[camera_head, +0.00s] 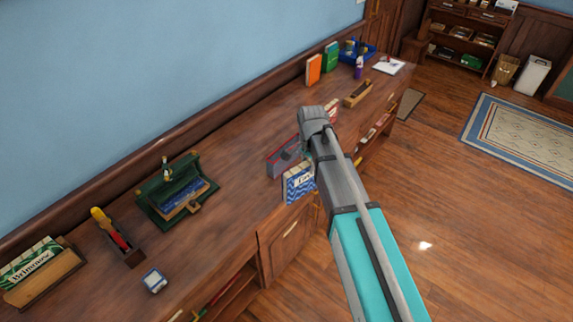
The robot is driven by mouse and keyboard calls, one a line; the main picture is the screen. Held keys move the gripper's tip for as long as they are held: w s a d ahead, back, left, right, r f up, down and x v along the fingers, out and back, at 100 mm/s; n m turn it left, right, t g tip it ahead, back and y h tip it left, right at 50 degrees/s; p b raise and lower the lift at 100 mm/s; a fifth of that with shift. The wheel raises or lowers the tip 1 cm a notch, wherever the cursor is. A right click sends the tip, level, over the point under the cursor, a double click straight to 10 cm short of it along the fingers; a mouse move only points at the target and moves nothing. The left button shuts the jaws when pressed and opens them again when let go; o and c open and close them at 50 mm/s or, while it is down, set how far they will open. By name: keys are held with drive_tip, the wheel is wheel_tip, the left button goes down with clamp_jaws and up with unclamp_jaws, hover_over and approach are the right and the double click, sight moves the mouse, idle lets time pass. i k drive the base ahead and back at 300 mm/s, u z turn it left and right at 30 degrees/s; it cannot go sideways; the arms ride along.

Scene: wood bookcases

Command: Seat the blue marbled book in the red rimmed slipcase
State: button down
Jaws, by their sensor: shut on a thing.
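The blue marbled book (299,184) is upright near the front edge of the long wooden counter, with a pale label on its face. The red rimmed slipcase (281,158), a grey box with a red rim, is just behind it, and the book is outside it. My gripper (306,155) is between my arm and these two, shut on the blue marbled book. My arm comes in from the lower right and hides most of the fingers and the right side of the slipcase. I cannot tell whether the book touches the counter.
A green case (177,192), a narrow holder (128,258) with red and yellow items, a small blue-white box (154,281) and a green book in a tray (36,265) stand left. Orange (313,70) and green (331,57) books stand at the back. Counter between is clear.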

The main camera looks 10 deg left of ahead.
sight(275, 166)
drive_tip(key=u, duration=0.45)
drive_tip(key=i, duration=1)
